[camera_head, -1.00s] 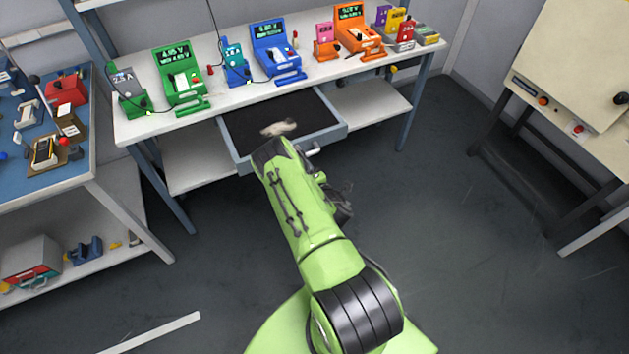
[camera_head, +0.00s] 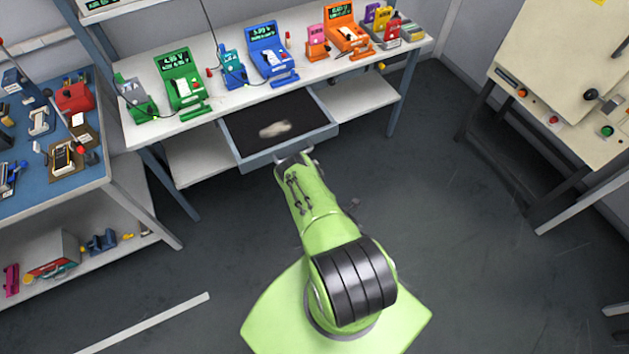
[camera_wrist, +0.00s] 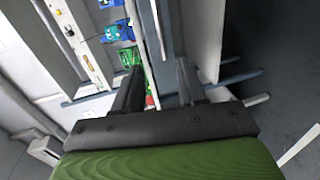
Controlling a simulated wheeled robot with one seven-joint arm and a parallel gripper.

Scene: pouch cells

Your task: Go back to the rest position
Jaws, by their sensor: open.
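My gripper (camera_wrist: 160,82) shows in the wrist view with its two dark fingers apart and nothing between them. In the head view my green arm reaches forward from my base, and its end is just in front of the open drawer (camera_head: 290,151). The fingers themselves are hard to make out there. The drawer is pulled out under the white bench, and a pale, crumpled-looking item (camera_head: 274,129) lies on its dark floor, apart from my arm.
The white bench (camera_head: 225,103) carries several coloured testers, among them a green one (camera_head: 183,82) and a blue one (camera_head: 269,57). A blue-topped table (camera_head: 30,165) stands at left, a cream panel (camera_head: 560,70) at right.

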